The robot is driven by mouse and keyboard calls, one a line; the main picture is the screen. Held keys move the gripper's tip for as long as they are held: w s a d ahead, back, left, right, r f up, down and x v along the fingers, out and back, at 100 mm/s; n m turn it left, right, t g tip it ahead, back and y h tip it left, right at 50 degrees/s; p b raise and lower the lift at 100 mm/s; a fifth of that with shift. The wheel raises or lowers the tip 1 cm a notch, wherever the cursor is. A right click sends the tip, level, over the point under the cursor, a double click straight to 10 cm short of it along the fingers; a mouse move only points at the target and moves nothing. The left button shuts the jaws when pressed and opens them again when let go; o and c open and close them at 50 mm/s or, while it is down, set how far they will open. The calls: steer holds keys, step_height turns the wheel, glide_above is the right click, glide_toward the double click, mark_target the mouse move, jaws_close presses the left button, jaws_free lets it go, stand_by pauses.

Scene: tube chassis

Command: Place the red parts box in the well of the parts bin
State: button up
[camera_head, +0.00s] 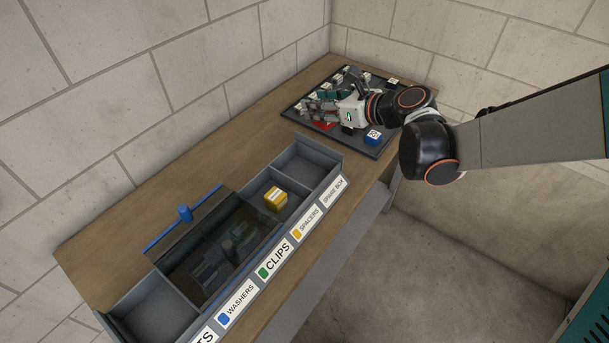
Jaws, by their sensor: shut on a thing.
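My gripper (328,112) is over the dark board at the back of the bench, with its fingers shut around the red parts box. Only part of the red parts box (322,126) shows, low beside the fingers; the fingers hide the rest. I cannot tell whether it touches the board. The grey parts bin (331,172) stands nearer on the bench, with a row of wells. A yellow box (276,198) sits in one well. The well at the bin's far end is empty. A dark see-through lid (225,250) with a blue knob covers middle wells.
The dark board (300,113) also holds a blue box (373,138) and several small white-topped parts. Labels along the bin's front read WASHERS, CLIPS, SPACERS and SPARE BOX. The wooden bench (215,155) is clear behind the bin. Block walls stand behind.

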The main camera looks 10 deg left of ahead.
steer(key=s+a+n+g, duration=0.1)
steer(key=s+a, duration=0.1)
steer(key=a, duration=0.3)
steer(key=shift+y, duration=0.4)
step_height(320, 180, down, 15)
steer(key=b, duration=0.5)
steer(key=shift+w+r, duration=0.1)
steer(key=shift+f+b, duration=0.8)
steer(key=shift+f, duration=1.45)
steer(key=shift+f, duration=0.15)
steer(key=o, duration=1.1)
